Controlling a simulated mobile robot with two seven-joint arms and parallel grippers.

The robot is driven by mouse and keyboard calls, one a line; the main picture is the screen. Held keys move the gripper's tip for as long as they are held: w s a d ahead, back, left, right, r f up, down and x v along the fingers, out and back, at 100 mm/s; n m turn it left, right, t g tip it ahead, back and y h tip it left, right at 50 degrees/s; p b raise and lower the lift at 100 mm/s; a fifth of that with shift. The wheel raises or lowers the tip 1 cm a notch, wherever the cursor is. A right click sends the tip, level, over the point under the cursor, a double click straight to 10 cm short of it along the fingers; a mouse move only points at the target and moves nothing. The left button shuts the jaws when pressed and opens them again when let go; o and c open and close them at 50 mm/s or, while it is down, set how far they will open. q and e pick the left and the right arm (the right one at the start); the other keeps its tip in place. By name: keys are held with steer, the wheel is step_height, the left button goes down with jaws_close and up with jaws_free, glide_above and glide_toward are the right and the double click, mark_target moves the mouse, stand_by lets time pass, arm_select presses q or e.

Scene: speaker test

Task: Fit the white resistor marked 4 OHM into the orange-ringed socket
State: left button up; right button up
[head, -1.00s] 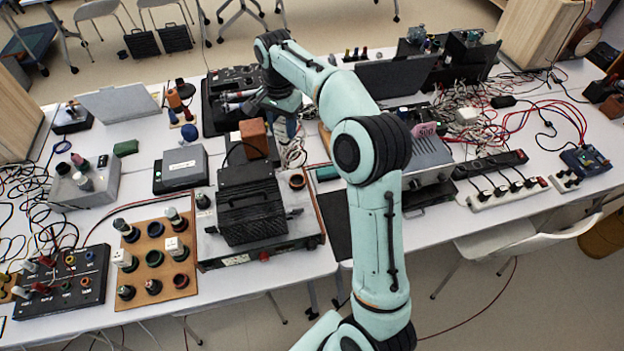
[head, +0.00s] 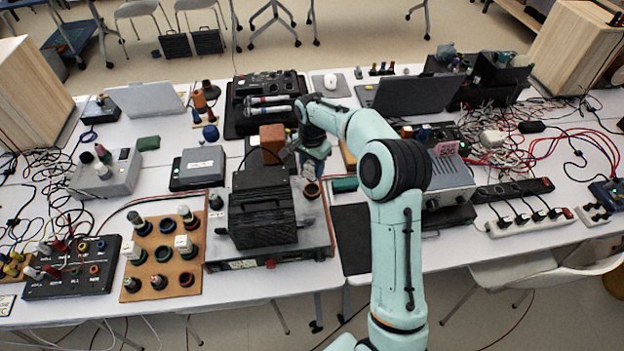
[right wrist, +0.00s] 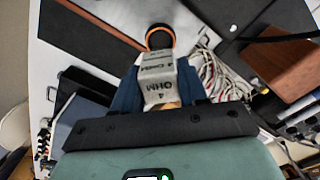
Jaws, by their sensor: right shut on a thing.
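My right gripper (head: 310,168) is shut on the white resistor (right wrist: 158,78), a pale block with "4 OHM" printed on it. In the right wrist view it sits between the blue fingers (right wrist: 190,82). The orange-ringed socket (right wrist: 160,37), a dark round hole with an orange rim, lies just beyond the resistor's far end. In the head view the socket (head: 312,190) stands at the right of the grey instrument, just below my gripper. The resistor overlaps the socket's near edge in the wrist view; I cannot tell whether they touch. My left gripper is not in view.
A black ribbed box (head: 262,218) and a brown block (head: 272,138) stand left of the gripper. A brown board (head: 160,262) with several sockets is at the front left. Loose cables (right wrist: 215,75) lie beside the socket. A black laptop (head: 410,95) stands behind.

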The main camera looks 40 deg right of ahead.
mark_target(312, 163)
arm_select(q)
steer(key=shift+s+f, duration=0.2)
arm_select(e)
steer(key=shift+f, duration=2.9)
steer(key=shift+f, duration=0.3)
steer(key=o, duration=1.1)
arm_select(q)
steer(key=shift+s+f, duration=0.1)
arm_select(e)
step_height(312, 163, up, 12)
steer(key=shift+w+f+p, duration=0.1)
steer(key=shift+p, duration=0.25)
steer(key=shift+r, duration=0.4)
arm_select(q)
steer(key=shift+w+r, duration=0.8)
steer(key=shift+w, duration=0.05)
